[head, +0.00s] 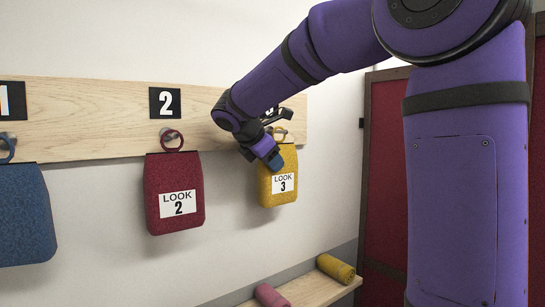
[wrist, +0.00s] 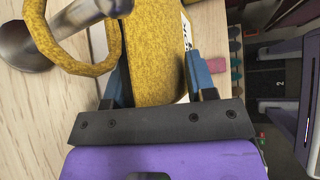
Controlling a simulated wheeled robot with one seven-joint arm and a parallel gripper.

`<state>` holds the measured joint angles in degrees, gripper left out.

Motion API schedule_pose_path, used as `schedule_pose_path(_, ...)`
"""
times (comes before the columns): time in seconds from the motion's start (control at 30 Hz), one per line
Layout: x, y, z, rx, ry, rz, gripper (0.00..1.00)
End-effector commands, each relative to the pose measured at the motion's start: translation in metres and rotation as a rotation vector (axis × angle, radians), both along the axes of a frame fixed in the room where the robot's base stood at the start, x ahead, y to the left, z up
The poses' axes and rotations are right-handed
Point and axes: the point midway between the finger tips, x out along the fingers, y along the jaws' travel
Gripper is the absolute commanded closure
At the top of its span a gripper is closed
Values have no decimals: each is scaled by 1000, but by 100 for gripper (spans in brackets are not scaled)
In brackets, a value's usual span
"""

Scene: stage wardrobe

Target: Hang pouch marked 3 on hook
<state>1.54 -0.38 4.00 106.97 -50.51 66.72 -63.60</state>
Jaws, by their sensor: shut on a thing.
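The yellow pouch (head: 267,190) with a "LOOK 3" label hangs upright just below the board at the right. My gripper (head: 268,154) is shut on its upper part; in the wrist view the blue fingertips sit on both sides of the yellow pouch (wrist: 155,60). The pouch's yellow ring (wrist: 74,66) overlaps the metal hook (wrist: 75,20) in the wrist view. The ring seems to be around the hook's shaft, with the knob end outside it. My wrist partly covers the number plate above and the ring in the head view.
A wooden board (head: 75,140) on the wall bears the hooks. A red pouch (head: 174,190) marked 2 and a blue pouch (head: 22,215) hang to the left. Below, a bench (head: 312,292) holds a yellow roll (head: 336,268) and a pink roll (head: 270,296). Red panels stand at the right.

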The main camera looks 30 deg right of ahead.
Motion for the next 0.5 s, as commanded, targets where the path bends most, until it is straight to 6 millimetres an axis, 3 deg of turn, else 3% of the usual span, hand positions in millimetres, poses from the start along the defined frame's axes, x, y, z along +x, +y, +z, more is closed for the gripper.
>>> schedule_pose_path(0.4,0,0,0,0,0,0,90)
schedule_pose_path(0.43,0,0,0,0,-1,-1,44)
schedule_pose_path(0.5,0,0,0,0,-1,-1,28)
